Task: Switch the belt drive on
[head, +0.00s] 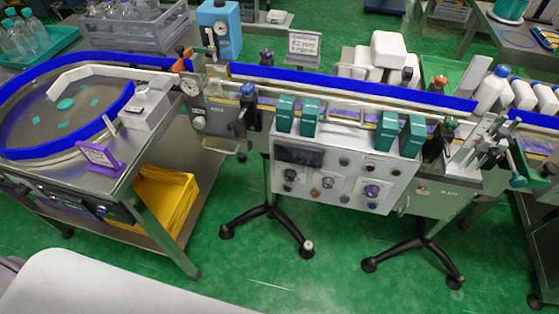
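A grey control panel (335,205) is fixed to the front of the conveyor (345,87), below its blue guide rail. The panel has a dark display (298,155) at its upper left. A row of rotary controls sits below it: a left knob (291,175), a middle knob (328,182) and a right knob (371,191) on a purple-marked plate. Several small round buttons or lamps surround them. The labels are too small to read, so I cannot tell which control is the belt drive or how it is set. Neither gripper is in view.
A round turntable (62,105) with a blue rim stands at the left, above a yellow bin (163,200). Teal blocks (285,113) stick out above the panel. White bottles (490,92) stand at the right. Black stand legs (268,222) spread on the open green floor.

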